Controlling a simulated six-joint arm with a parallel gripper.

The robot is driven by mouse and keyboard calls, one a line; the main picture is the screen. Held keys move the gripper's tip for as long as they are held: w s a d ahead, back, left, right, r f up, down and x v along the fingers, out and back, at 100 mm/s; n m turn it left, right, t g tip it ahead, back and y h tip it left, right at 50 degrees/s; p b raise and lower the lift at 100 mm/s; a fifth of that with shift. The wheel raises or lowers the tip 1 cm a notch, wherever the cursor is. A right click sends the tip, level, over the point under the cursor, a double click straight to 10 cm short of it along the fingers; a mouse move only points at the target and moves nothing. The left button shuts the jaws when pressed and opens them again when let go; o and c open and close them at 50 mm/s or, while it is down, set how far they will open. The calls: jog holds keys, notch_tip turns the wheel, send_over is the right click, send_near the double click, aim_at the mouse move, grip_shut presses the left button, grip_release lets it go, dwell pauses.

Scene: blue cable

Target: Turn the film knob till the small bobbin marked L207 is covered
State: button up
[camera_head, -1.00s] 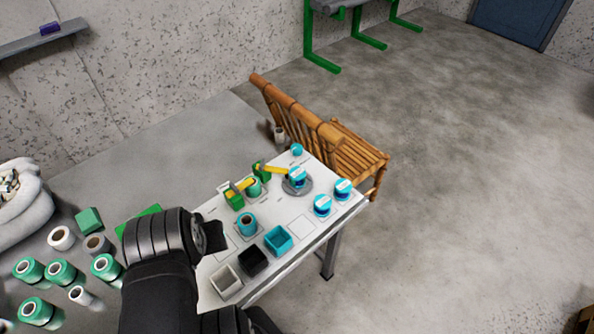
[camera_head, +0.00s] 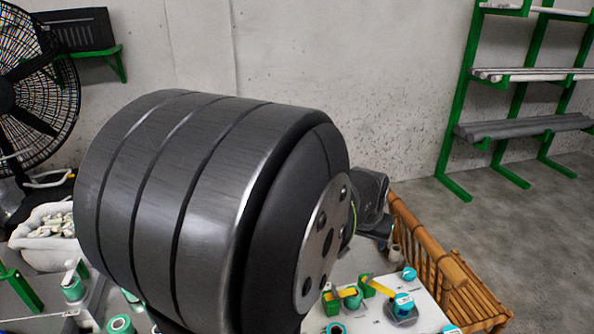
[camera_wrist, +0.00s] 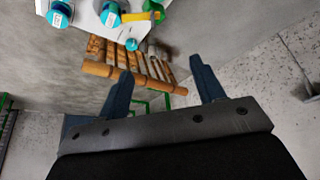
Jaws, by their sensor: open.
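My gripper (camera_wrist: 160,66) shows in the wrist view, its two dark blue fingers wide apart and nothing between them. In the head view my large dark arm hides much of the table. A blue bobbin with a pale top (camera_head: 403,303) stands on a grey round base (camera_head: 403,317). A small blue round piece (camera_head: 409,273) sits behind it; I cannot tell whether it is the film knob. In the wrist view a similar small blue piece (camera_wrist: 131,44) and blue bobbins (camera_wrist: 111,16) lie beyond the fingers, well apart from them. No L207 mark is legible.
Green fixtures (camera_head: 331,304) with yellow strips stand near a green bobbin (camera_head: 352,300) on the white board (camera_head: 428,316). A fan (camera_head: 35,90) is at left and green pipe racks (camera_head: 465,120) are at back right.

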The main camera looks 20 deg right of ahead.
jog(key=w+d+f+m, duration=0.1)
jog(key=w+d+f, duration=0.15)
jog(key=d, duration=0.35)
jog(key=w+d+f, duration=0.1)
jog(key=d+f, duration=0.3)
jog(key=d, duration=0.2)
jog(key=m+g, duration=0.1)
send_near(410, 272)
jog(key=x, duration=0.8)
jog(key=shift+w+d+f, duration=0.1)
jog(key=shift+w+f, duration=0.05)
jog(key=shift+f, duration=0.2)
jog(key=c, duration=1)
